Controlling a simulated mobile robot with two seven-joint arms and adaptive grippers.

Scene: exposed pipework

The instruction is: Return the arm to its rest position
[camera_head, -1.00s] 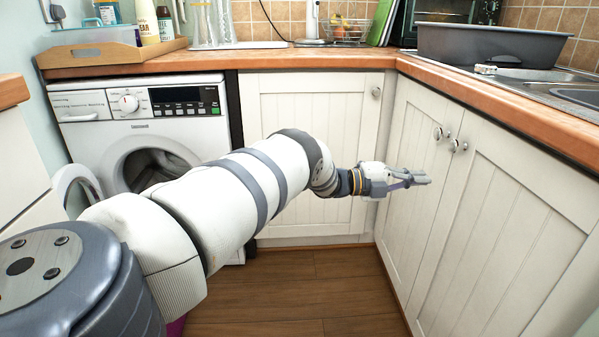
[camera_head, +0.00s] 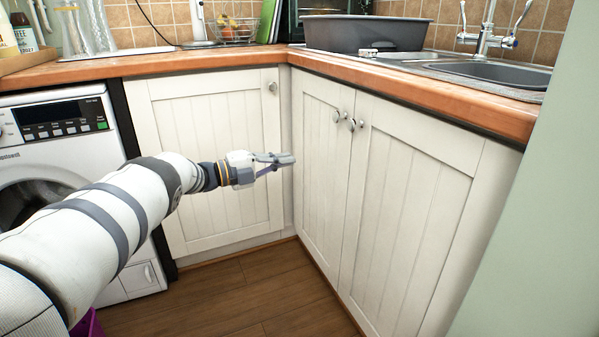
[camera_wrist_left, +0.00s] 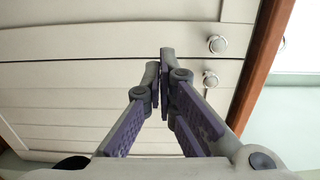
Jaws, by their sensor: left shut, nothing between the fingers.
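My left arm (camera_head: 110,220) reaches in from the left in the head view, stretched out over the floor. My left gripper (camera_head: 284,159) is shut and empty, in front of the corner where the cupboards meet. In the left wrist view the gripper (camera_wrist_left: 166,62) has its fingertips together with nothing between them, and cupboard doors lie beyond. My right gripper is not in view.
White double doors (camera_head: 385,190) with round knobs stand to the right, and a single cupboard door (camera_head: 215,150) stands behind the arm. A washing machine (camera_head: 60,150) is at left. The wooden worktop (camera_head: 440,97) runs above.

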